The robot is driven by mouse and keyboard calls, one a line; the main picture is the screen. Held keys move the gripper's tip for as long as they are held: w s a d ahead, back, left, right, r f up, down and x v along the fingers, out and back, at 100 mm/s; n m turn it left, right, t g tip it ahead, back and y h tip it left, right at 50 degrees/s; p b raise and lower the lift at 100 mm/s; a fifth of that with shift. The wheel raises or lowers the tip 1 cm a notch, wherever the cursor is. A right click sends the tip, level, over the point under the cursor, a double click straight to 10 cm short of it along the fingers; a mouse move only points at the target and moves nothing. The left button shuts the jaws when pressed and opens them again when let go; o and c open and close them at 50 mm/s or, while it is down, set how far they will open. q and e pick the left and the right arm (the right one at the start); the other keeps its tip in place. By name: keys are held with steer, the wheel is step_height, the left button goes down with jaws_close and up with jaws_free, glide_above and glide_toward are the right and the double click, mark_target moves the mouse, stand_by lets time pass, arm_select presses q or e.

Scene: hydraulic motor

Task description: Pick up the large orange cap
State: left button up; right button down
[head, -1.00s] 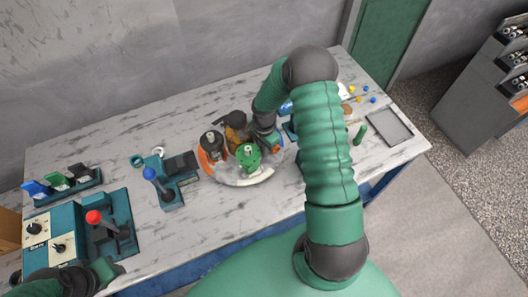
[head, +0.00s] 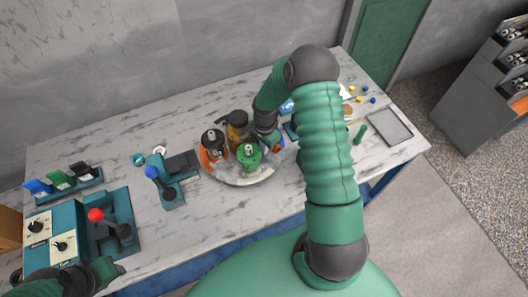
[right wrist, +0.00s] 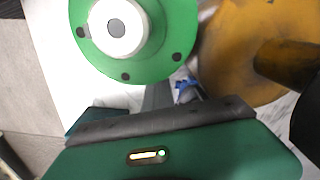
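The large orange cap, amber-orange in colour, (right wrist: 240,45) fills the upper right of the right wrist view, with a darker stem-like part at its right. In the head view an amber-orange piece (head: 240,131) stands at the back of the round tray, partly hidden by other parts. My right gripper (head: 272,140) is low at the right of the tray, beside the orange piece and close to it. Its fingers are mostly hidden, and I see nothing clearly held. My left gripper (head: 108,268) is at the front left by the control box, its fingers unclear.
A green cap (head: 249,154) stands on the round tray (head: 245,181), with a dark part in an orange-red holder at its left. A blue-knobbed joystick (head: 152,172) and a red-knobbed lever (head: 96,215) stand to the left. A grey flat tray (head: 384,128) lies at right.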

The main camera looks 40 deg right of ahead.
steer(key=shift+d+f, duration=0.1)
steer(key=shift+d, duration=0.2)
steer(key=c, duration=2)
jaws_free()
steer(key=shift+d, duration=0.1)
steer(key=o, duration=0.8)
steer(key=shift+a, duration=0.25)
